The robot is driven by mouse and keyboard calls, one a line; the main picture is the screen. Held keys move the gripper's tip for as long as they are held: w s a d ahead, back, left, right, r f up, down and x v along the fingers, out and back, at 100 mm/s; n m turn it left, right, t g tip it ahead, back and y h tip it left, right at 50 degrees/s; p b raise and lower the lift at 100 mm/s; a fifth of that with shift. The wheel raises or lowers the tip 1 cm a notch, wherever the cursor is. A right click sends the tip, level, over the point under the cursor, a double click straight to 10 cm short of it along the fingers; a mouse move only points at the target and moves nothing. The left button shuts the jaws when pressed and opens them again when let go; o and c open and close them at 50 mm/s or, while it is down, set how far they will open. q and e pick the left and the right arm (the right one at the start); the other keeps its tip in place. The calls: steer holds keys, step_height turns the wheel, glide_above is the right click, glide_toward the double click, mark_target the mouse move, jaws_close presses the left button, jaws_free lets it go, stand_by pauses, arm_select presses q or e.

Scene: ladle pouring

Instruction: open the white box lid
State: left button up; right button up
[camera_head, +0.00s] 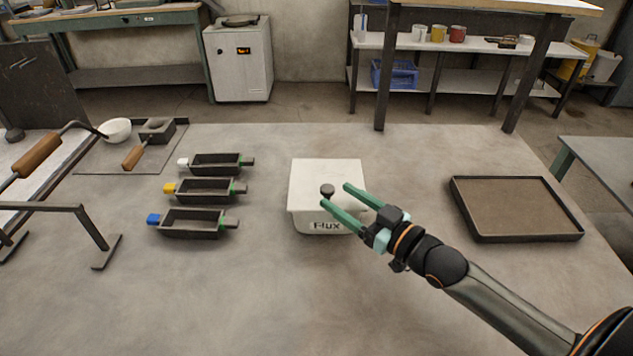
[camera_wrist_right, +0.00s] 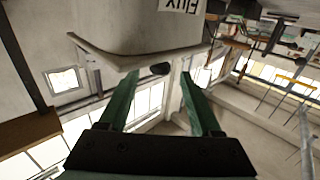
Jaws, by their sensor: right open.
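The white box (camera_head: 305,217) labelled "Flux" stands in the middle of the table, with its lid (camera_head: 310,170) on and a dark round knob (camera_head: 327,190) on top. My right gripper (camera_head: 335,194) is open, its green fingertips on either side of the knob and apart from each other. In the right wrist view the box (camera_wrist_right: 140,20) appears upside down, and the knob (camera_wrist_right: 160,69) shows between the tips of the open fingers. I cannot tell whether either finger touches the knob. My left gripper is not in view.
Several dark moulds (camera_head: 205,189) with coloured ends stand left of the box. A shallow brown tray (camera_head: 460,208) lies at the right. The front table area is clear.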

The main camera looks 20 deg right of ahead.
mark_target(323, 186)
steer(key=shift+x, duration=3.75)
steer(key=shift+c, duration=0.2)
jaws_close()
